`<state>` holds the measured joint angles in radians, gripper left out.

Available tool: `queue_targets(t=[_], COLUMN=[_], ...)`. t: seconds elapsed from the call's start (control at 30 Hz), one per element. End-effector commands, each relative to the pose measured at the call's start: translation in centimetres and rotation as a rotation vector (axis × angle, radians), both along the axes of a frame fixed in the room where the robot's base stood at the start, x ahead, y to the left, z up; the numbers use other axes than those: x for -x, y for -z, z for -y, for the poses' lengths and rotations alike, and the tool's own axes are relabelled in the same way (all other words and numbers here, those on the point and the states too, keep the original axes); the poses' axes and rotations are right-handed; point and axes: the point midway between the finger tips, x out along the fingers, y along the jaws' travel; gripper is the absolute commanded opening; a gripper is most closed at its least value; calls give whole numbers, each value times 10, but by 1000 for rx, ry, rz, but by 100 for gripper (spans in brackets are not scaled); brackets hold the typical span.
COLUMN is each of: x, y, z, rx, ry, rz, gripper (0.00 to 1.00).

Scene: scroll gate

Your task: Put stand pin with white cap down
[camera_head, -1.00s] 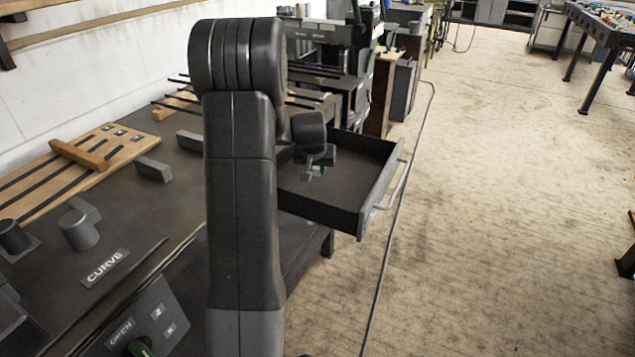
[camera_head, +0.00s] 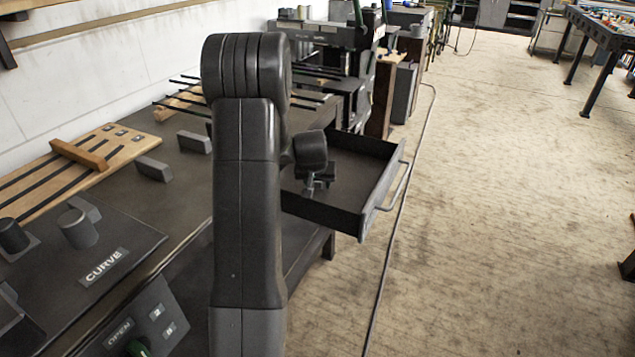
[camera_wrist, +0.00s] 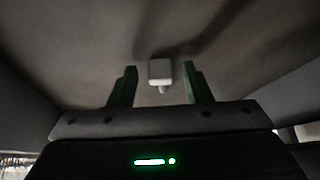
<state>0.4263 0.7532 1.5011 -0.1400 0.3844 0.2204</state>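The stand pin with a white cap (camera_wrist: 160,72) shows in the wrist view between my gripper's two green fingers. A narrower pale part shows just below its cap. My gripper (camera_wrist: 160,66) is open, with a visible gap between the pin and each finger. In the head view my gripper (camera_head: 312,190) is low inside the open drawer (camera_head: 335,215). I cannot make out the pin in the head view. The wrist view does not clearly show whether the pin touches the drawer floor.
The drawer's walls rise around my gripper, with a handle (camera_head: 398,188) on its front. The dark workbench (camera_head: 185,180) at left carries a wooden slotted board (camera_head: 85,165), grey blocks (camera_head: 153,168) and a panel marked CURVE (camera_head: 105,265).

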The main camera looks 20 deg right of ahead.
Motion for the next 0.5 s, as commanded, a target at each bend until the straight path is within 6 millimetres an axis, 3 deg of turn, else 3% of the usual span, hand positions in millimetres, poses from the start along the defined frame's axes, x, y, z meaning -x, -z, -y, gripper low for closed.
queue_targets(t=[0.27, 0.5], x=[0, 15], y=[-5, -37], z=[0, -9], rx=[0, 2], ry=[0, -1], rz=[0, 3], gripper=[45, 45])
